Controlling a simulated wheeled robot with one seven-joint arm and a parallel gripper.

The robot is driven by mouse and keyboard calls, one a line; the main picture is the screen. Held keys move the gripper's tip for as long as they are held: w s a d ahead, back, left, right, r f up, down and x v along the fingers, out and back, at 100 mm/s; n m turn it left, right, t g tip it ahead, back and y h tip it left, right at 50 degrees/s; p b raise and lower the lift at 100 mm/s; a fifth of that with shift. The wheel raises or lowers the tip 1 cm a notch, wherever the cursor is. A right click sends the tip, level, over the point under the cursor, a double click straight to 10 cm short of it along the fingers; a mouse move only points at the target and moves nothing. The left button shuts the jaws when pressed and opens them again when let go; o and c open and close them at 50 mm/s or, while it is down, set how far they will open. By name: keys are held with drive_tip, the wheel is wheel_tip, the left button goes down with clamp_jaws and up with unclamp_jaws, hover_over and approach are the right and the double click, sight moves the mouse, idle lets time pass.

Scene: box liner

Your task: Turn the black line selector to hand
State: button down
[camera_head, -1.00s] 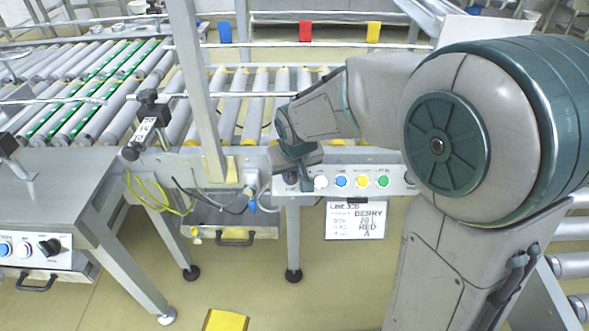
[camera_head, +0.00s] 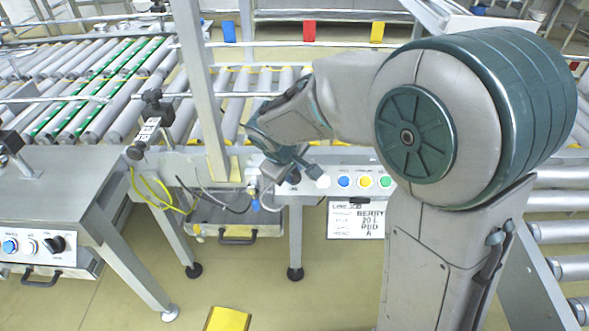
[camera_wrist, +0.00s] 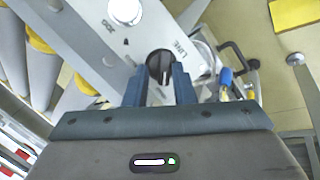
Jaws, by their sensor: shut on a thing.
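The black line selector (camera_wrist: 159,58) is a round knob on a pale panel, with the word LINE printed beside it in the wrist view. My gripper (camera_wrist: 163,78) has its two blue fingers on either side of the knob and is shut on it. In the head view my gripper (camera_head: 296,172) is at the left end of the button panel and hides the selector there. The pointer's exact setting cannot be read.
White, blue (camera_head: 344,181), yellow (camera_head: 364,182) and green buttons sit right of my gripper. A job card (camera_head: 356,220) hangs below. A cable and drawer (camera_head: 237,222) are at the left. Another black knob (camera_head: 57,244) is on the far-left panel.

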drive_tip(key=c, duration=2.2)
unclamp_jaws()
drive_tip(key=shift+s+a+f+n, duration=0.25)
drive_tip(key=shift+s+f+n, duration=0.05)
drive_tip(key=shift+s+f, duration=0.05)
drive_tip(key=c, duration=1.4)
unclamp_jaws()
drive_tip(key=shift+a, duration=0.1)
drive_tip(key=shift+r, duration=0.1)
drive_tip(key=shift+w+d+r, duration=0.15)
drive_tip(key=shift+w+d, duration=0.05)
drive_tip(key=shift+d, duration=0.05)
drive_tip(key=p+v, duration=0.5)
drive_tip(key=v, duration=0.8)
drive_tip(key=shift+s+a+r, duration=0.2)
drive_tip(key=shift+r, duration=0.1)
drive_tip(key=s+d+r+m+p, duration=0.3)
drive_tip(key=s+d+r+p, duration=0.1)
drive_tip(key=r+p, duration=0.4)
drive_tip(key=s+d+r+m+g+y+p, duration=0.1)
drive_tip(key=s+d+r+m+p, duration=0.3)
drive_tip(key=d+r+p, duration=0.3)
drive_tip(key=s+d+r+m+y+p, duration=0.1)
drive_tip(key=s+d+r+m+p, duration=0.3)
drive_tip(key=r+p, duration=0.6)
drive_tip(key=shift+s+d+g+p, duration=0.4)
drive_tip(key=shift+s+d+p, duration=0.4)
drive_tip(key=shift+d+p, duration=0.3)
